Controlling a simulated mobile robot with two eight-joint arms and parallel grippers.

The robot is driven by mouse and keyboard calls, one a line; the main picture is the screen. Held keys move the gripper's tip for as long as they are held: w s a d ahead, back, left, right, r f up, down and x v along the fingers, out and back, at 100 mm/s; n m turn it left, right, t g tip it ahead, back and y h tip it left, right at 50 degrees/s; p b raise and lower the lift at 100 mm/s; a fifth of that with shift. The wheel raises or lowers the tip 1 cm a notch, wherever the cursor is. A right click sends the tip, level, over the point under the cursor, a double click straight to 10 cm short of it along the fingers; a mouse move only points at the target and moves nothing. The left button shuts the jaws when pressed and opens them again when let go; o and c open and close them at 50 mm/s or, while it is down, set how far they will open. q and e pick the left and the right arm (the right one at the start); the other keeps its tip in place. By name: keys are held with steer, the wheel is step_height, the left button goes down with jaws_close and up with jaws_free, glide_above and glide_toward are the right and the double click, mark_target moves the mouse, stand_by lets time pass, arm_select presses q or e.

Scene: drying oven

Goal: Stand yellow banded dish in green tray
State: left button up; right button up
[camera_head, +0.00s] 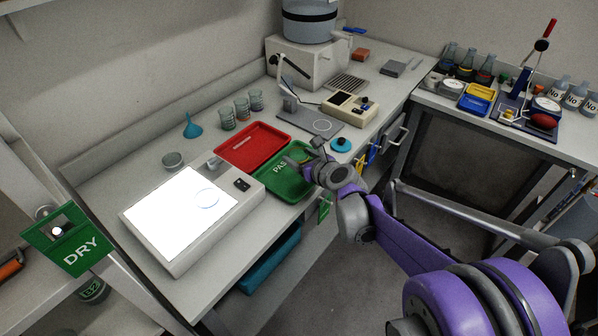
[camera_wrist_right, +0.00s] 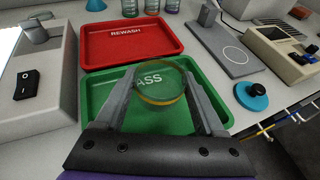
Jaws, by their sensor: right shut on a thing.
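The green tray (camera_head: 271,186) lies on the bench with white lettering, partly hidden by my right gripper in the head view. It also shows in the right wrist view (camera_wrist_right: 105,112). The yellow banded dish (camera_wrist_right: 159,97) is a clear round dish with a yellow rim. My right gripper (camera_wrist_right: 160,88) is shut on it, with the dish between the two fingertips over the green tray. I cannot tell whether it touches the tray. In the head view my right gripper (camera_head: 302,158) reaches over the tray's right part and the dish is hard to make out. My left gripper is not in view.
A red tray (camera_head: 253,147) adjoins the green tray at the back. A lit light box (camera_head: 180,214) with a clear dish on it stands left. A grey plate device (camera_head: 312,122) and a blue round knob-like object (camera_head: 341,144) stand right. Several beakers (camera_head: 242,109) stand behind.

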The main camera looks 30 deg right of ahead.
mark_target(299, 176)
steer(key=shift+f+b, duration=0.4)
steer(key=shift+f, duration=2.15)
steer(key=o, duration=0.9)
steer(key=shift+f, duration=0.2)
steer(key=o, duration=0.4)
steer(key=shift+r, duration=0.1)
